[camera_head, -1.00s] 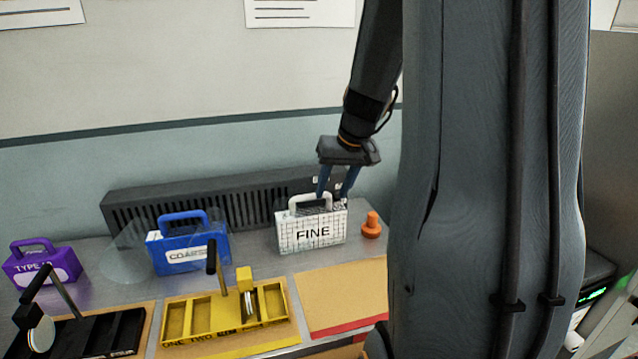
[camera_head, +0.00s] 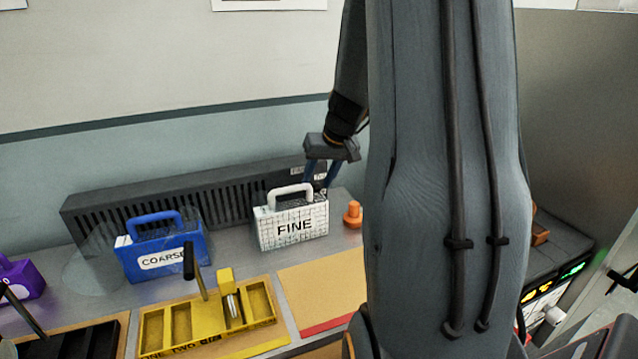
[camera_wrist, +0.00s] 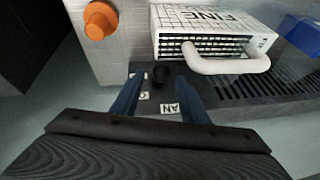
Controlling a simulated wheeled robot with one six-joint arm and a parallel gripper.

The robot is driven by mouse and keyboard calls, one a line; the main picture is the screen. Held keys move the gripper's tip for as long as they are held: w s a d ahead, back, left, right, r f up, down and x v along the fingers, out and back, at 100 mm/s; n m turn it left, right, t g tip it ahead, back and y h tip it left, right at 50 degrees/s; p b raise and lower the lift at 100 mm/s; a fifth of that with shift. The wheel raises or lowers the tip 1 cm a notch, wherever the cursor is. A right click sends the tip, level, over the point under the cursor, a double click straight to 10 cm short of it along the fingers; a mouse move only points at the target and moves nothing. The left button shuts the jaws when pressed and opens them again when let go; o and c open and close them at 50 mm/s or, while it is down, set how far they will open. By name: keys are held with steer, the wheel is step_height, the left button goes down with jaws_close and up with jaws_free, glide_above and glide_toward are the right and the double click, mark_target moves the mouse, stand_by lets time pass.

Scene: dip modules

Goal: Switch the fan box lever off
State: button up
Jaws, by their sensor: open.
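The fan box (camera_head: 105,210) is a long dark slotted housing along the wall in the head view. Its slotted face also shows in the wrist view (camera_wrist: 262,98). A lever with a round black knob (camera_wrist: 160,75) stands near white lettered labels on the dark surface in the wrist view. My gripper (camera_wrist: 160,92) is open, with one blue finger on each side of the knob. Whether they touch it I cannot tell. In the head view my gripper (camera_head: 318,184) is behind the white FINE case's right end, and the lever cannot be made out there.
The white FINE case (camera_head: 292,227) with a raised handle stands close to my fingers. An orange knob (camera_head: 353,214) is right of it. A blue COARSE case (camera_head: 165,250) is further left. A yellow tray (camera_head: 180,321) and a tan mat (camera_head: 322,285) lie in front.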

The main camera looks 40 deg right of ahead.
steer(key=shift+x, duration=1.5)
steer(key=shift+d, duration=0.1)
jaws_close()
